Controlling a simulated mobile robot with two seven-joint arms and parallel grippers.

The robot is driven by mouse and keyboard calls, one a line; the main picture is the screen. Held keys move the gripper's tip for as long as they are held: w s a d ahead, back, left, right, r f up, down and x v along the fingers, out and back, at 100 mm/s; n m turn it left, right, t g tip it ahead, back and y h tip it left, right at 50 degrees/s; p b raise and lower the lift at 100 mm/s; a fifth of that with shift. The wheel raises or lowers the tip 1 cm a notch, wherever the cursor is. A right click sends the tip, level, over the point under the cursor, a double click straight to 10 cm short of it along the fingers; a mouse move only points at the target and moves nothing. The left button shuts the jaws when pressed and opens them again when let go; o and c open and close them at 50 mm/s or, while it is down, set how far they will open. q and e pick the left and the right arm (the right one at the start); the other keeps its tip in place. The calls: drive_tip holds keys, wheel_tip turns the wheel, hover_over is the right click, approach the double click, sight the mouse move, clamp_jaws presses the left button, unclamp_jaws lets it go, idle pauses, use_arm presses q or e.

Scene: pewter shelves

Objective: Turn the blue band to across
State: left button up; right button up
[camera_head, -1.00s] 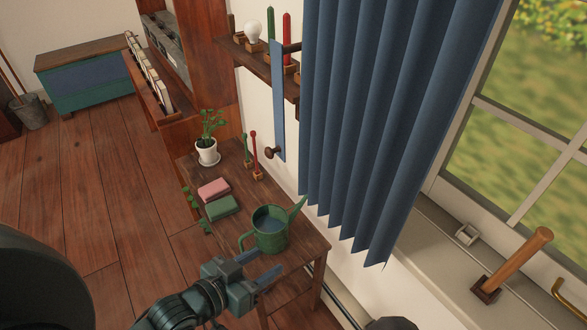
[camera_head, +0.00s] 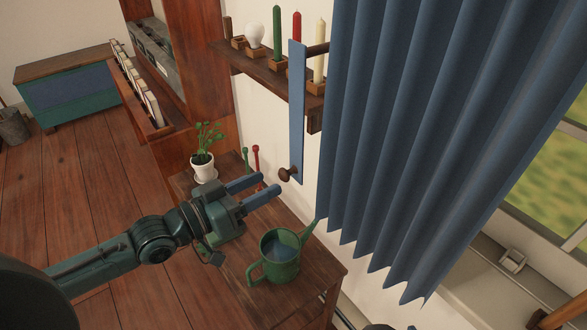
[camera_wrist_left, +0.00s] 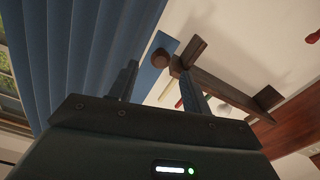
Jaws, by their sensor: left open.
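The blue band (camera_head: 297,110) is a flat strip that hangs straight down beside the blue curtain (camera_head: 410,130). My left gripper (camera_head: 269,182) is open and empty, just left of and slightly below the knob, pointing toward the wall. In the left wrist view the band (camera_wrist_left: 152,70) shows between the open fingers, with the knob (camera_wrist_left: 163,42) beyond. My right gripper is out of view.
A green watering can (camera_head: 279,256) stands on the small wooden table (camera_head: 315,262) below the gripper. A potted plant (camera_head: 203,160) stands behind it. The wall shelf (camera_head: 270,75) holds candles and a bulb. The curtain hangs close on the right.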

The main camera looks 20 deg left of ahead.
sight(287, 173)
use_arm(q)
drive_tip(key=x, duration=0.8)
drive_tip(key=shift+c, duration=0.5)
drive_tip(key=c, duration=0.9)
drive_tip(key=shift+c, duration=0.2)
drive_tip(key=shift+d, duration=0.1)
